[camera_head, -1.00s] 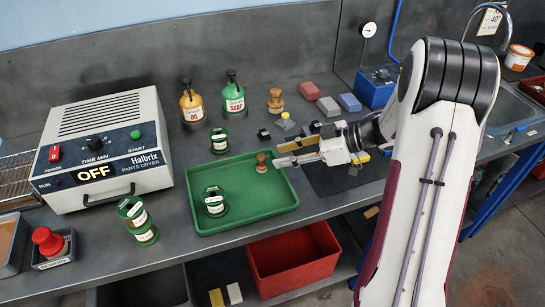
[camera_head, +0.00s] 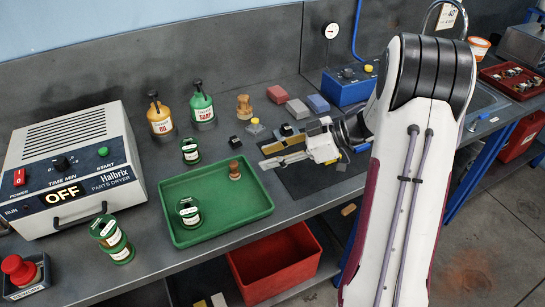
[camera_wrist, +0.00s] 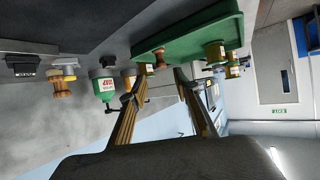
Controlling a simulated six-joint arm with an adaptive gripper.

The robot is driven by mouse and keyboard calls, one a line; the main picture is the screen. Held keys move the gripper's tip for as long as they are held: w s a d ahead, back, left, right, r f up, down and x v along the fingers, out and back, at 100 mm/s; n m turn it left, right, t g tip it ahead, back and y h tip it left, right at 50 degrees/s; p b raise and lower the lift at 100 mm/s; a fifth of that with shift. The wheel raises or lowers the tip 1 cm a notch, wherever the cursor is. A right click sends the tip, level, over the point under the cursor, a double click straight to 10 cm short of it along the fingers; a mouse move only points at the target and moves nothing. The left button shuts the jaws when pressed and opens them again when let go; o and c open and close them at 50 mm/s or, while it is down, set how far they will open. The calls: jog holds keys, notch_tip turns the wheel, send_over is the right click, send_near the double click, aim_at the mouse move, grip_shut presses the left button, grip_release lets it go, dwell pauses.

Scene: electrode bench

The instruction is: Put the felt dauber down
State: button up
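The felt dauber, a small brown wooden knob (camera_head: 234,170), stands upright in the back right part of the green tray (camera_head: 262,212). My gripper (camera_head: 263,157) is to the right of the dauber, over the tray's right back edge, with a gap between them. Its two fingers are spread and nothing is held. In the wrist view the fingertips (camera_wrist: 160,78) are apart, and the dauber (camera_wrist: 160,58) shows beyond them against the tray (camera_wrist: 190,35). The dauber's underside is hidden.
A green-lidded jar (camera_head: 188,212) stands in the tray's left part, with more jars (camera_head: 112,240) outside it. Oil (camera_head: 161,122) and soap (camera_head: 202,108) bottles and another wooden knobbed piece (camera_head: 244,107) stand behind. A dark mat (camera_head: 312,178) lies under my gripper's arm side.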

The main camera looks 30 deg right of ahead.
jog(key=shift+w, duration=0.1)
jog(key=w+d+r+m+t+h, duration=0.1)
jog(key=w+r+m+t+h, duration=0.15)
jog(key=w+r+h, duration=0.4)
jog(key=w+d+r+m+t+h, duration=0.1)
jog(key=d+r+m+t+h, duration=0.2)
jog(key=r, duration=0.6)
jog(key=s+r+m+h, duration=0.2)
jog(key=s+r+h, duration=0.1)
jog(key=s+r, duration=0.15)
jog(key=s+a+f+m+g, duration=0.1)
jog(key=s+a, duration=0.4)
jog(key=s, duration=0.5)
jog(key=s+a+f+m+g+y, duration=0.1)
jog(key=s+a+f+m+g, duration=0.1)
jog(key=s, duration=0.8)
jog(key=s+a+f+m+g+y, duration=0.1)
jog(key=s+a+f+g, duration=0.2)
jog(key=s+a+f, duration=0.2)
jog(key=s+a, duration=0.3)
jog(key=s, duration=0.2)
jog(key=shift+s+f, duration=0.2)
jog(key=shift+g, duration=0.25)
